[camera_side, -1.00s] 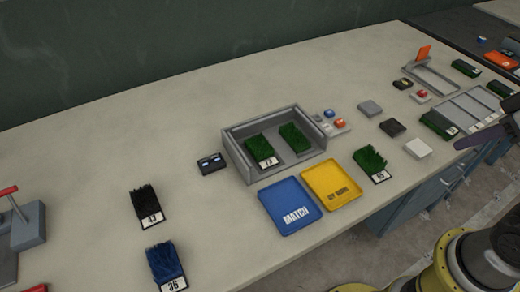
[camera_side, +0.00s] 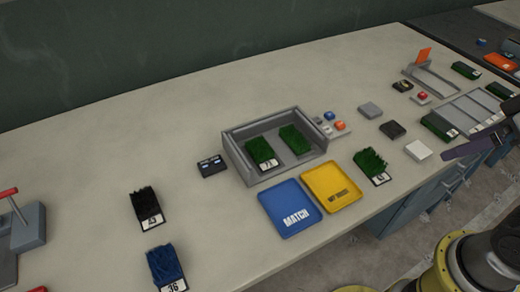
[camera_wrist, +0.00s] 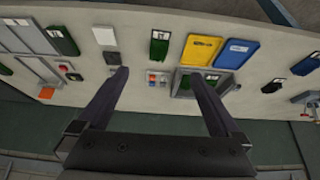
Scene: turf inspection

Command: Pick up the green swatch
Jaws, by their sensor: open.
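A green turf swatch (camera_side: 370,162) with a white number label lies loose on the bench, right of the yellow tray. It also shows in the wrist view (camera_wrist: 159,47), ahead of the fingers. Two more green swatches (camera_side: 261,150) (camera_side: 296,138) lie inside a grey open-fronted holder (camera_side: 233,158). Several other green swatches (camera_side: 437,125) lie around the rack at the right. My gripper (camera_wrist: 160,73) is open, with nothing between its fingers. In the side view only part of it shows at the right edge, clear of the swatches.
A blue "MATCH" tray (camera_side: 290,222) and a yellow tray (camera_side: 331,205) lie in front of the holder. A black swatch (camera_side: 147,205) and a blue swatch (camera_side: 165,264) lie at left. Small blocks (camera_side: 392,129) and a grey rack (camera_side: 470,112) are at right. The bench's back left is clear.

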